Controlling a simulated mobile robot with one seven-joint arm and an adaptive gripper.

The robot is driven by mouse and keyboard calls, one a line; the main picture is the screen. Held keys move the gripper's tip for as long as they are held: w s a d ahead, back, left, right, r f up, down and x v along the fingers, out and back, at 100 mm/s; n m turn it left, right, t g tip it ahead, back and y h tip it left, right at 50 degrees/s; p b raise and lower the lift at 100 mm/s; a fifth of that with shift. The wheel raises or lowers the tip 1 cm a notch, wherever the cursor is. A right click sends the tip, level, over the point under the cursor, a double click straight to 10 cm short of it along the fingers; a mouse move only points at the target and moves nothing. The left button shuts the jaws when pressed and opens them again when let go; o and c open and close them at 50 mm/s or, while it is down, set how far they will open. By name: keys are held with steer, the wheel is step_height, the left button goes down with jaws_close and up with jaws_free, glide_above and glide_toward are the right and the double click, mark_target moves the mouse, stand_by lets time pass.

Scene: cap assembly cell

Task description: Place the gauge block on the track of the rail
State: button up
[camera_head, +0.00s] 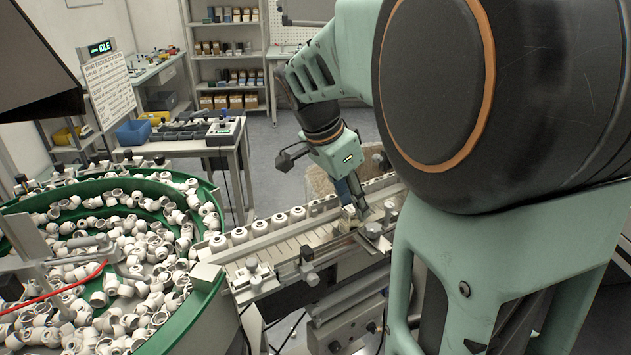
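The rail (300,232) runs from the green bowl feeder toward the right, rising to the back. A row of white caps (260,228) lines its far side. My gripper (357,211) points down over the right part of the rail, with its fingertips close to the rail's top. A small pale block-like piece (346,213) shows at the fingertips. It may be the gauge block, but it is too small to be sure, and I cannot tell whether the fingers hold it or whether it touches the track. The finger gap is too small to read.
A green-rimmed bowl feeder (205,318) full of white caps stands at left. Metal brackets and a clamp (372,231) sit by the rail near my gripper. My own arm covers the right side. A bench (185,146) and shelves (227,56) stand behind.

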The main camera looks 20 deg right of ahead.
steer(key=w+v, duration=0.1)
steer(key=v, duration=1)
steer(key=shift+s+r, duration=0.3)
steer(key=shift+s, duration=0.2)
steer(key=shift+a, duration=0.15)
